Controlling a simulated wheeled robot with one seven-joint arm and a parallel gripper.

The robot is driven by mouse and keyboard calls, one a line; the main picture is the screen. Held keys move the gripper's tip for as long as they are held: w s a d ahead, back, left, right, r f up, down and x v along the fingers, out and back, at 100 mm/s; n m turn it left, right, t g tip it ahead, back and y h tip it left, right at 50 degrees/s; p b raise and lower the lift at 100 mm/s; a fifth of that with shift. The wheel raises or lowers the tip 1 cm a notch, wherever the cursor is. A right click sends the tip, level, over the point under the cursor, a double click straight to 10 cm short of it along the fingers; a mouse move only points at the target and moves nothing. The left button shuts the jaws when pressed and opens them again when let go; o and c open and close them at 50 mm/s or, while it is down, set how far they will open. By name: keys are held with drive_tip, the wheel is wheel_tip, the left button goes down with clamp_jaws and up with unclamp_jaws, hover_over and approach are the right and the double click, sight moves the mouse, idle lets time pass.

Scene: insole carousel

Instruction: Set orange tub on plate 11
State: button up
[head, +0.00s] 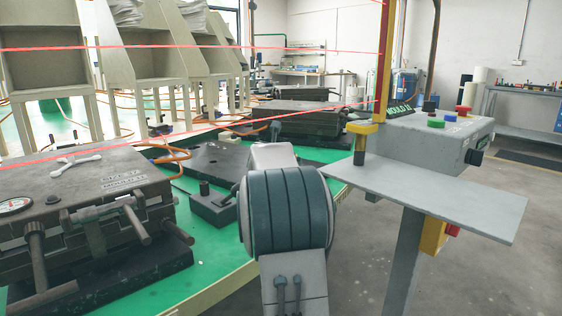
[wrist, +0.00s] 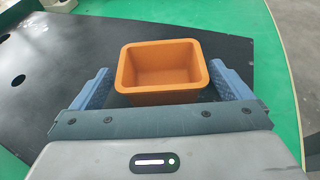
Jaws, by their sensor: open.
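The orange tub (wrist: 163,68) is upright and empty in the wrist view. It appears to rest on a flat black plate (wrist: 85,45) that lies on the green table. My gripper (wrist: 159,69) is open, with one blue-grey finger on each side of the tub. A small gap shows between the tub and each finger. In the head view the tub and gripper are hidden behind my arm, and a black plate (head: 205,163) shows on the green table. I cannot read a number on the plate.
A heavy dark mould (head: 85,185) with handles and a gauge stands on the green turntable (head: 215,265) at left. A grey shelf on a post (head: 440,195) and a button box (head: 425,135) stand at right. Red beams cross the upper left. Orange hoses run behind.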

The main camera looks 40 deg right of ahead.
drive_tip(key=v, duration=0.9)
drive_tip(key=shift+s+a+p, duration=0.1)
drive_tip(key=shift+p, duration=0.3)
drive_tip(key=shift+r, duration=0.1)
